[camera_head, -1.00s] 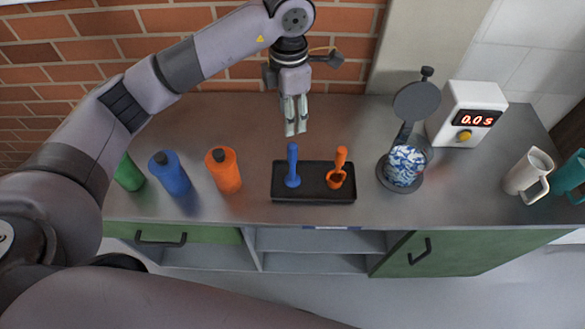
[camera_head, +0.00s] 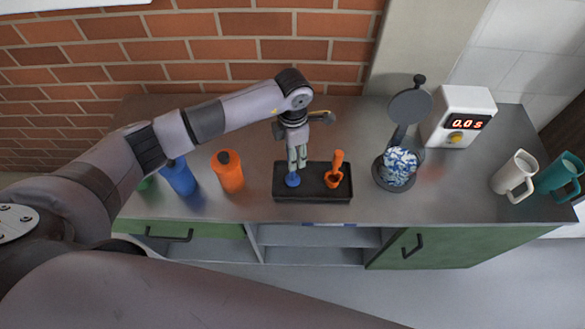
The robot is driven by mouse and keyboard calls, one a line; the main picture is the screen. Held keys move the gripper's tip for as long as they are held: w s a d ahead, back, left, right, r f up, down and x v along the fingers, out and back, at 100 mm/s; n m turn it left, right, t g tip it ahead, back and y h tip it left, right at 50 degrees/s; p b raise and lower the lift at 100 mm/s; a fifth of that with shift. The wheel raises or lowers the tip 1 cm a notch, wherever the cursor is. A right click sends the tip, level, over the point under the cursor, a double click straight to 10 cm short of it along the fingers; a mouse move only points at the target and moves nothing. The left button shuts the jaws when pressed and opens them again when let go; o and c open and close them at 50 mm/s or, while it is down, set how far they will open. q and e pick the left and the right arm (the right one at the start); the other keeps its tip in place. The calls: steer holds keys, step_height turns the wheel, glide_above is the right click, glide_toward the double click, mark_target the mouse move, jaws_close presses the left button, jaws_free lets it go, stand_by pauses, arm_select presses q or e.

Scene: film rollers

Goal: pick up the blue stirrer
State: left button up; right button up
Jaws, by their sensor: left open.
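The blue stirrer (camera_head: 292,180) stands in the left part of a black tray (camera_head: 313,198) on the counter. Only its round blue base shows; its handle is hidden by my gripper. My left gripper (camera_head: 297,163) is open and points down over the stirrer, its fingers at the height of the handle. Whether the fingers touch the handle cannot be seen. An orange stirrer (camera_head: 335,177) stands in the right part of the same tray, just right of my gripper. My right gripper is not in view.
Left of the tray stand an orange bottle (camera_head: 229,174) and a blue bottle (camera_head: 179,177); a green one is mostly behind my arm. On the right are a round container with an open lid (camera_head: 398,168), a timer box (camera_head: 463,116), a white mug (camera_head: 514,177) and a teal mug (camera_head: 560,178).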

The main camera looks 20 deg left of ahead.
arm_select(q)
steer(key=shift+c, duration=0.5)
jaws_close()
